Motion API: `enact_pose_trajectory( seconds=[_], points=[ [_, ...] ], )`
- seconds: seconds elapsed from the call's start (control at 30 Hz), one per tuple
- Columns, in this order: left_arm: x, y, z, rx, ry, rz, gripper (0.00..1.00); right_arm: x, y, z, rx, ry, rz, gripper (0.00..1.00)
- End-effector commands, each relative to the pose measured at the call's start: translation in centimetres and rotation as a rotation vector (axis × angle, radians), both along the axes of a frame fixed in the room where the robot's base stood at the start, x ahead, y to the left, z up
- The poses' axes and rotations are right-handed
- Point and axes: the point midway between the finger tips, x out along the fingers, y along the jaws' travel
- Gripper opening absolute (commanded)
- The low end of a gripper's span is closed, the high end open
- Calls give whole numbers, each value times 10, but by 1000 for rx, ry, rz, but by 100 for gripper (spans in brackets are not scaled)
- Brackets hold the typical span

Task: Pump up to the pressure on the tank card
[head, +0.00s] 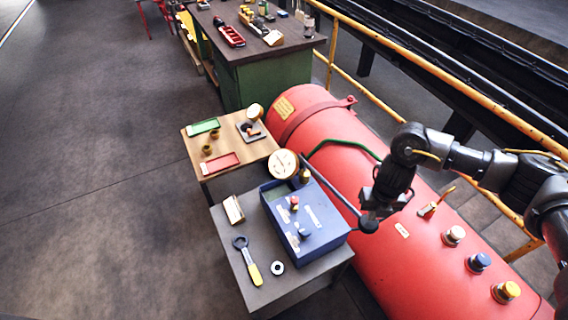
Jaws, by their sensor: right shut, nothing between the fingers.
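A red tank (340,132) lies along the right. A yellow plate (285,107) is on its far end and a small pale card (402,230) on its side; neither can be read. A blue pump box (318,232) stands on a grey table, with a red knob (294,202) and a blue knob (304,233). A round gauge (283,163) stands behind it; its reading is too small to tell. A grey lever (335,192) slopes down to a black ball (368,224). My right gripper (374,210) is shut and empty by the ball; contact is unclear. My left gripper is out of view.
The grey table (238,262) holds a wrench (247,262), a ring (277,267) and a card block (233,209). A wooden table (195,147) behind holds green and red trays. Several coloured caps top the tank. A yellow rail (440,72) runs behind it. Floor at left is clear.

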Motion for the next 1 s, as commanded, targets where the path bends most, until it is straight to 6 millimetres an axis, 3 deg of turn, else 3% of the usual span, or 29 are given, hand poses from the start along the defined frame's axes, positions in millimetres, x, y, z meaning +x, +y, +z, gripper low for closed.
enact_pose_trajectory(
  seconds=[0.73, 1.0],
  points=[
    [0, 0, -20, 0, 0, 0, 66, 0, 0, -24, 0, -1, 0, 0],
    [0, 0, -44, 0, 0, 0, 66, 0, 1, -52, 1, 0, -1, 0]
  ],
)
